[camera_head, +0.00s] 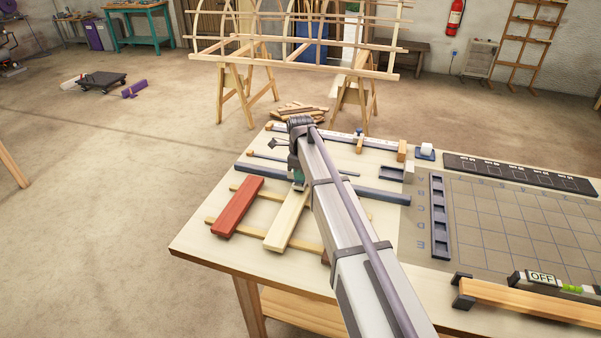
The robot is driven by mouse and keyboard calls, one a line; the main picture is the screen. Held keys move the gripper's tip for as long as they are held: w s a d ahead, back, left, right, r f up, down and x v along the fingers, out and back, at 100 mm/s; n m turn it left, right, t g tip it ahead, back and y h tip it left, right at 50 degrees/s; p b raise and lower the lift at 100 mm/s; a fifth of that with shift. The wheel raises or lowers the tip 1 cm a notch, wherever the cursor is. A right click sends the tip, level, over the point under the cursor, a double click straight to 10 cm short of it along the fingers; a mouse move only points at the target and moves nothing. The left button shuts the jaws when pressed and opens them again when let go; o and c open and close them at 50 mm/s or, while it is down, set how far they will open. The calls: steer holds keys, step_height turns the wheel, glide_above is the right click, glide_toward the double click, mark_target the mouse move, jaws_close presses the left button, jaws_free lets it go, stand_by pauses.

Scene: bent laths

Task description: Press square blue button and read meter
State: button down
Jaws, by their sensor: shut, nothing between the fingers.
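My gripper (299,186) points down over the left part of the table, near the pale lath, well left of the blue base. Its fingers are shut and empty, and largely hidden by my arm.
A red block (237,206) and a pale lath (287,220) lie across wooden strips. A lath frame on trestles (235,95) stands behind the table.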

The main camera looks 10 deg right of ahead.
step_height(320, 180, up, 14)
steer(key=p, duration=1.2)
steer(key=shift+f, duration=0.15)
steer(key=s+d+f+n+b, duration=0.1)
steer(key=s+f+n+b, duration=0.1)
steer(key=s+n, duration=0.9)
steer(key=s+d+f+n+b, duration=0.1)
steer(key=s+d+f+n, duration=0.1)
steer(key=s+n, duration=1)
steer(key=s, duration=0.8)
steer(key=shift+s+b, duration=0.2)
steer(key=shift+b, duration=0.2)
